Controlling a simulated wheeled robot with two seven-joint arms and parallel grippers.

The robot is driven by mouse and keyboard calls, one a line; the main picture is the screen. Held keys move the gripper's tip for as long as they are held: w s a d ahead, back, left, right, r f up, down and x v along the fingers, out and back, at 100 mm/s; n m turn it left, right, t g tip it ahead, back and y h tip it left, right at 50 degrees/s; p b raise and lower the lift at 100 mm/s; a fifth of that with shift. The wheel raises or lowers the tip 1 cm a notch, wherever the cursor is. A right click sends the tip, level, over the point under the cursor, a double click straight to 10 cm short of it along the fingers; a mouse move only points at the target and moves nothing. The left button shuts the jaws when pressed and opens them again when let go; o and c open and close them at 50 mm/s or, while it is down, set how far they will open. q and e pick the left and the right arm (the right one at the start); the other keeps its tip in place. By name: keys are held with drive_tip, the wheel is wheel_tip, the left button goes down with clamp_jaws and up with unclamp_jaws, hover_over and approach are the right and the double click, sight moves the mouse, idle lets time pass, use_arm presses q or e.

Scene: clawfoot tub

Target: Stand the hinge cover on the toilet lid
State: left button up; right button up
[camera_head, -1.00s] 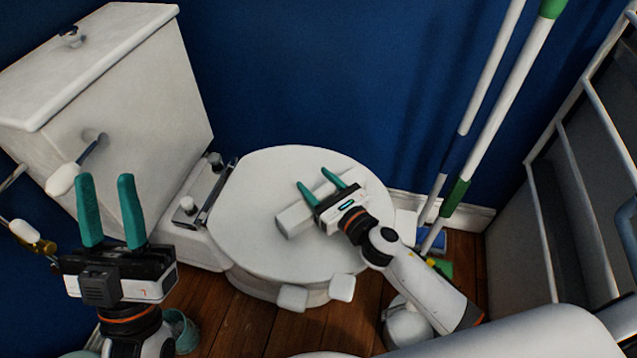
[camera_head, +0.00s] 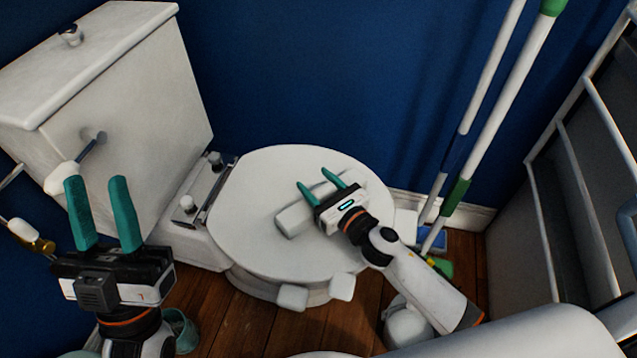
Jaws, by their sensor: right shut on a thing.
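The hinge cover (camera_head: 292,220) is a white block on or just above the closed white toilet lid (camera_head: 250,185). It lies lengthwise along the lid, not on end. My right gripper (camera_head: 321,186) reaches in from the lower right with its teal fingers shut on the cover; the gripper body hides part of it. Whether the cover touches the lid is hard to tell. My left gripper (camera_head: 104,212) is open and empty at the left, fingers pointing up, in front of the cistern.
The white cistern (camera_head: 120,90) with its flush lever (camera_head: 75,170) stands at the left. Mop handles (camera_head: 475,140) lean at the right of the toilet by the blue wall. A metal rack (camera_head: 570,200) stands at far right. The lid's left part is bare.

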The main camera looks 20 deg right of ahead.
idle(0.3)
drive_tip(key=o, duration=1.1)
drive_tip(key=shift+s, duration=0.15)
